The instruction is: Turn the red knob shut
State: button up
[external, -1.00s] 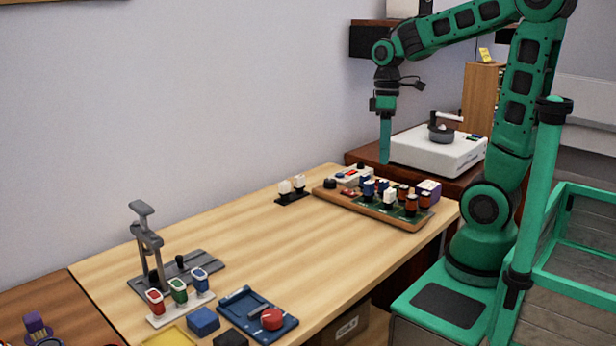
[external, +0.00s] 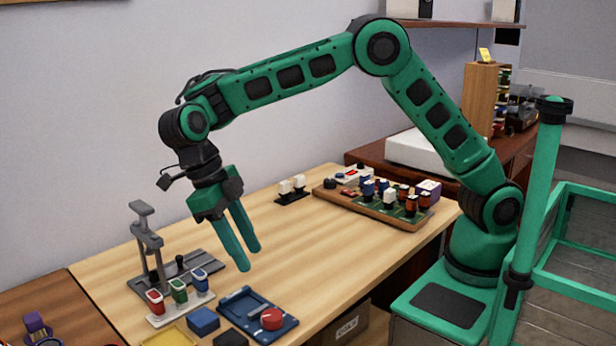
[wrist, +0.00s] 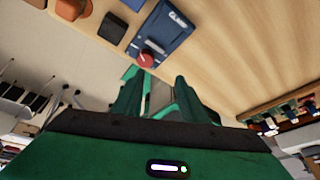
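The red knob (external: 272,318) sits on a dark blue plate (external: 286,331) near the table's front edge. In the wrist view the red knob (wrist: 146,59) shows just beyond my fingers, on the blue plate (wrist: 172,30). My gripper (external: 248,260) hangs above the table, behind and above the knob in the external view. Its two green fingers point down and are spread apart with nothing between them. It is clear of the knob. The angle of the knob's pointer is too small to tell.
A blue block (external: 203,320) and a black block (external: 230,339) lie left of the plate. A rack of red, green and blue items (external: 180,298) and a grey press stand (external: 150,245) are further left. The table's middle is clear; a component board (external: 375,212) lies at the back right.

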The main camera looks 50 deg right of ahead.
aim_at(271, 315)
jog(key=shift+s+f+n, duration=0.5)
jog(key=shift+s+f, duration=0.45)
jog(key=shift+f, duration=1)
jog(key=shift+s+f+n, duration=0.5)
jog(key=shift+s+f, duration=0.45)
jog(key=shift+f, duration=0.95)
jog(key=shift+s+f+n, duration=0.5)
jog(key=shift+s+f, duration=0.45)
jog(key=shift+f, duration=1)
jog(key=c, duration=0.8)
